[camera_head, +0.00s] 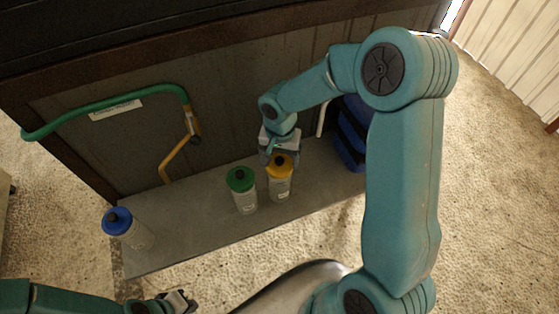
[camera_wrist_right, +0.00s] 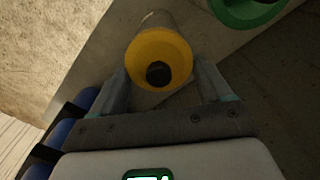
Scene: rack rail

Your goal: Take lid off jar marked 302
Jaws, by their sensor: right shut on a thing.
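Three clear jars stand on a grey shelf (camera_head: 200,226), with a blue lid (camera_head: 117,220), a green lid (camera_head: 241,179) and a yellow lid (camera_head: 280,167). Their labels are too small to read, so I cannot tell which is 302. My right gripper (camera_head: 279,156) is at the yellow-lidded jar (camera_head: 279,188). In the right wrist view its fingers (camera_wrist_right: 162,84) are on either side of the yellow lid (camera_wrist_right: 155,50), shut on it. The lid appears to sit on its jar. My left gripper (camera_head: 180,300) is at the lower left, away from the jars; its jaws are unclear.
The green lid (camera_wrist_right: 243,8) is close beside the yellow one. A green bent rail (camera_head: 110,101) with a yellow hooked part (camera_head: 178,150) is behind the shelf at left. A blue object (camera_head: 350,133) stands at the shelf's right. Shelf space between blue and green lids is clear.

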